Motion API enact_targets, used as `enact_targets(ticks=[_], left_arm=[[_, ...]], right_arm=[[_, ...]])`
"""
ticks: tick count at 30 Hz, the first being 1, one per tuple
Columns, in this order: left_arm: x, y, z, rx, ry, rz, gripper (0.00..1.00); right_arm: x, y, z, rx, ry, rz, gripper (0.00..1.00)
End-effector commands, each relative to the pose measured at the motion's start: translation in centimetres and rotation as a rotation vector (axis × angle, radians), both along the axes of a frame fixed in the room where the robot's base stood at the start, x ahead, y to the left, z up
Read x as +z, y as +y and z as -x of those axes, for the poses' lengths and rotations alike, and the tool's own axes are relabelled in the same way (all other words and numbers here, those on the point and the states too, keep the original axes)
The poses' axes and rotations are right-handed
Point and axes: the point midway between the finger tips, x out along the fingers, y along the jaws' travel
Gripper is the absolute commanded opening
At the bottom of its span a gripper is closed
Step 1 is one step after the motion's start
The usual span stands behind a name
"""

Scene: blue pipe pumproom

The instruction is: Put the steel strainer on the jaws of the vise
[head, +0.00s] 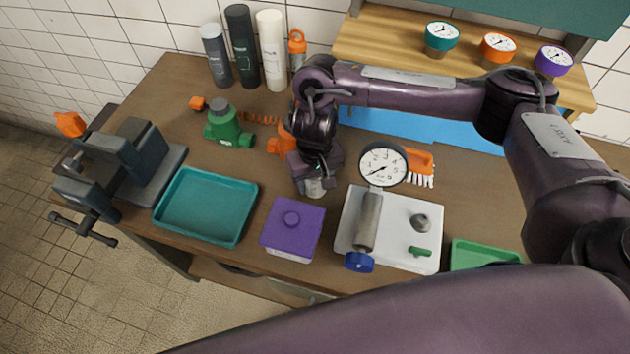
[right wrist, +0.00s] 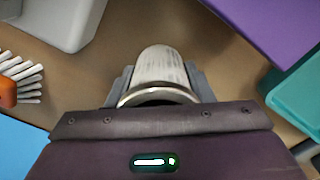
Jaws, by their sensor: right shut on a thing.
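The steel strainer (right wrist: 165,70) is a pale metal cylinder with an open rim. My right gripper (right wrist: 160,92) is shut on it, one finger on each side. In the head view the strainer (head: 315,187) shows just below my right gripper (head: 313,178), partly hidden by it, behind the purple box. I cannot tell whether it touches the bench. The dark vise (head: 138,150) stands at the bench's left end, with its jaws apart and nothing seen on them. The gripper is well to the right of the vise. My left gripper is not in view.
A teal tray (head: 160,214) and a purple box (head: 293,245) stand along the front. A white pump unit (head: 400,255) with a gauge is right of the gripper. A green valve (head: 226,127) and several bottles (head: 243,45) stand behind. Bare wood lies between tray and valve.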

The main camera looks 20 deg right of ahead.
Motion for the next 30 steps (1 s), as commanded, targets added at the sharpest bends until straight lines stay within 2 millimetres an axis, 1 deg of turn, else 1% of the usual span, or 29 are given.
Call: enact_targets(ticks=[1,3,8,12,13,18,26,28,30], left_arm=[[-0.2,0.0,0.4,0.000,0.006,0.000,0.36],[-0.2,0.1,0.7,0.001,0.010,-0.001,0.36],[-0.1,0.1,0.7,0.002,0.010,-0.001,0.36],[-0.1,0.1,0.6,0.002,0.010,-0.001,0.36],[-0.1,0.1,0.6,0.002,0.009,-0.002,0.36],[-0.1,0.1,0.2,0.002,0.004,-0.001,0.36],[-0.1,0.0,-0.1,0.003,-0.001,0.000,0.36],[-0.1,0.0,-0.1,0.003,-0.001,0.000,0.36],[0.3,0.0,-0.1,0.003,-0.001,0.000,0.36]], right_arm=[[-0.4,0.0,0.0,0.000,0.000,0.000,0.22],[-0.4,0.0,-0.1,0.000,-0.002,0.000,0.22],[-0.3,0.0,-0.1,0.000,-0.002,0.000,0.22],[-0.6,0.0,0.0,0.000,-0.001,0.000,0.22],[-0.6,0.0,0.0,0.000,-0.001,0.000,0.48],[-0.6,0.0,0.0,0.000,-0.001,0.000,0.69],[-0.5,0.0,-0.1,0.000,-0.002,0.000,0.69],[-0.3,0.0,-0.1,0.000,-0.003,0.000,0.69],[0.6,0.0,-0.2,0.001,-0.005,0.000,0.69]])
